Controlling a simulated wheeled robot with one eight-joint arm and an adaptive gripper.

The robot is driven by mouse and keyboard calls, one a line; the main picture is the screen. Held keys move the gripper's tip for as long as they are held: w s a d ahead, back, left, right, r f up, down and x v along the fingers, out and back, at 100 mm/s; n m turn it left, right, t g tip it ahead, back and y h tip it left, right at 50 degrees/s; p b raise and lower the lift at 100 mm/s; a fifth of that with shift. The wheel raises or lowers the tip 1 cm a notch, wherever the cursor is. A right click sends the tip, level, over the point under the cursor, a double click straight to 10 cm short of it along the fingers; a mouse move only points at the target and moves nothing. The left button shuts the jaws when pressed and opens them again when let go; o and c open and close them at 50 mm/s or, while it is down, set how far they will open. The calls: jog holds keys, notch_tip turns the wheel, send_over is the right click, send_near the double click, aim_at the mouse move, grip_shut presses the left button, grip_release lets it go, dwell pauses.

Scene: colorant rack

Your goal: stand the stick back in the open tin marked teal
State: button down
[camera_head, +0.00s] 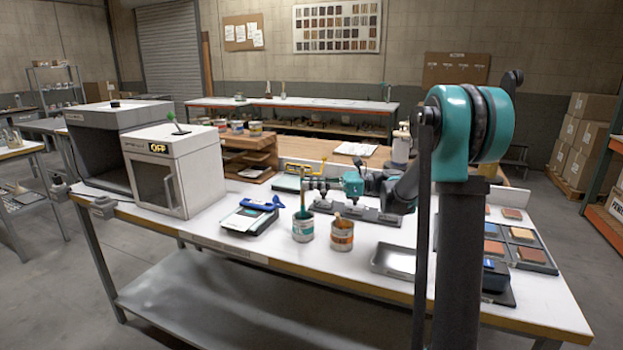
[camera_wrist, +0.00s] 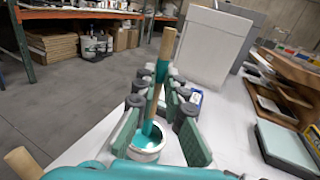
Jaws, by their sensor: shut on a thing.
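The stick (camera_wrist: 162,75) has a bare wooden upper part and a teal-coated lower part. My gripper (camera_wrist: 158,95) is shut on it, a finger on each side; in the head view my gripper (camera_head: 308,184) is above the tins. The stick is near upright, slightly tilted in the wrist view. Its lower end overlaps the mouth of the open tin with teal paint (camera_wrist: 147,146). This tin shows in the head view with a teal label (camera_head: 303,230). Whether the stick's tip touches the bottom is hidden.
An orange-labelled tin (camera_head: 342,238) with its own stick stands close to the right of the teal tin. A metal tray (camera_head: 394,262) and colour samples (camera_head: 522,235) lie to the right.

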jog(key=shift+f, duration=2.25)
jog(key=c, duration=1.5)
grip_release()
jog(key=shift+c, duration=0.2)
jog(key=d, duration=1.2)
jog(key=shift+w, duration=0.3)
